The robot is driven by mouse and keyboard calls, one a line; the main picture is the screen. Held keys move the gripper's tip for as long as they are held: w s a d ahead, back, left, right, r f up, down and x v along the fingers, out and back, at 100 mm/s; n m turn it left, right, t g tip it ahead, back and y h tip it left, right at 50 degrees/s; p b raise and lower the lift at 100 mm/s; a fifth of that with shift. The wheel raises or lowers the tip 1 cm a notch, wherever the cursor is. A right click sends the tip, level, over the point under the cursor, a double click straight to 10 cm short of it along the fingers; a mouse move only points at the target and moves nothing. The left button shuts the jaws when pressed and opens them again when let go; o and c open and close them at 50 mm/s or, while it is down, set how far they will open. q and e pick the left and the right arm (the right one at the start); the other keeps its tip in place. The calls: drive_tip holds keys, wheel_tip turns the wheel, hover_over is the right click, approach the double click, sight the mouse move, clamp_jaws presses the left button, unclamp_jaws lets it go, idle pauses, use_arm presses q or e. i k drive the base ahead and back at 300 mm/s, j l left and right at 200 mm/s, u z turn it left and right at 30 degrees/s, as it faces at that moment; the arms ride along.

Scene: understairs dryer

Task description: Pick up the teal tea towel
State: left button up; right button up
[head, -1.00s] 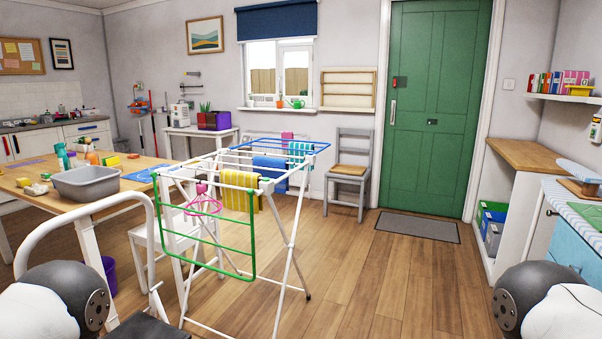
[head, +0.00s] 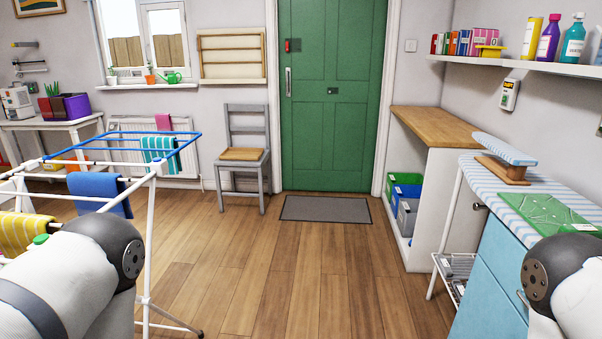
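A teal tea towel with pale stripes (head: 161,154) hangs over the far part of the drying rack (head: 110,168), at the left of the head view. A blue cloth (head: 100,190) and a yellow striped cloth (head: 27,233) hang nearer on the same rack. Rounded parts of my two arms show at the lower left and lower right. Neither gripper shows. My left arm covers the near part of the rack.
A grey chair (head: 242,155) stands by the wall beside the green door (head: 331,95), with a grey mat (head: 325,208) in front. Wooden floor (head: 290,270) lies clear in the middle. A blue cabinet (head: 492,275) and a wood-topped shelf unit (head: 435,125) line the right.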

sight(145, 142)
drive_tip(key=i+l+u, duration=0.15)
drive_tip(key=i+u, duration=0.25)
drive_tip(key=i, duration=0.2)
drive_tip(key=i+l+u, duration=0.4)
drive_tip(key=i, duration=0.15)
drive_tip(key=i+l+u, duration=0.4)
drive_tip(key=i, duration=0.15)
